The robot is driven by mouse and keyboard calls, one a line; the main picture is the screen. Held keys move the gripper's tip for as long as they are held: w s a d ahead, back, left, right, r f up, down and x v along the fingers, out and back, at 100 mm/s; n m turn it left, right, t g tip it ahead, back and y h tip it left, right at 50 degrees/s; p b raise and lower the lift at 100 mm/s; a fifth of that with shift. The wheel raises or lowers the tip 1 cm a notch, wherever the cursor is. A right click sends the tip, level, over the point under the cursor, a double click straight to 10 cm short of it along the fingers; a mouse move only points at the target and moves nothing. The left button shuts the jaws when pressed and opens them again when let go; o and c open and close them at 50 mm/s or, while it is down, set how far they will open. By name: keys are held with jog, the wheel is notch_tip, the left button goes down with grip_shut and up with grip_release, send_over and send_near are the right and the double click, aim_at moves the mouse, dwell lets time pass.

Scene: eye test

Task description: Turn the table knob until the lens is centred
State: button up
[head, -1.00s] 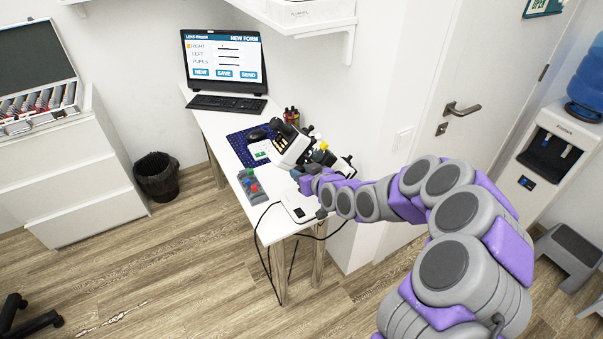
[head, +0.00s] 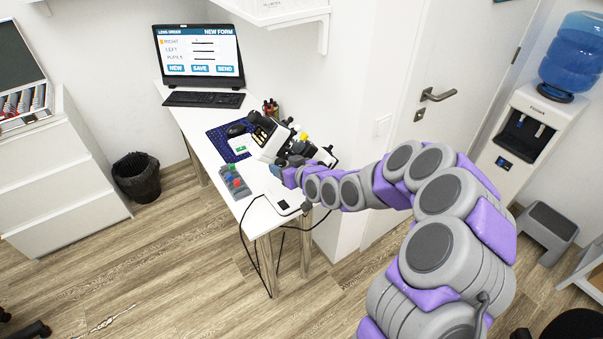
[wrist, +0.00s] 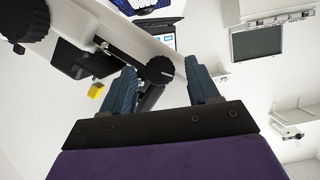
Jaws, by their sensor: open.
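A white and black optical instrument (head: 268,138) stands on the narrow white table (head: 230,202); it fills the upper left of the wrist view (wrist: 118,28). A round black knob (wrist: 157,70) on it shows between my fingertips in the wrist view. A second black knob (wrist: 28,18) is at the upper left. My gripper (wrist: 161,66) is open, with one blue-grey finger on each side of the first knob. I cannot tell whether either finger touches it. I cannot make out the lens.
A grey tray with coloured pieces (head: 235,182) lies left of my arm's end. A black cable (head: 247,228) hangs off the near edge. A wastebasket (head: 137,177) stands left; the floor between is clear.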

jog(key=b+v, duration=0.2)
jog(key=v, duration=1.4)
jog(key=shift+s+d+b, duration=0.2)
jog(key=shift+d+b, duration=0.05)
jog(key=shift+b, duration=0.15)
jog(key=shift+f, duration=0.1)
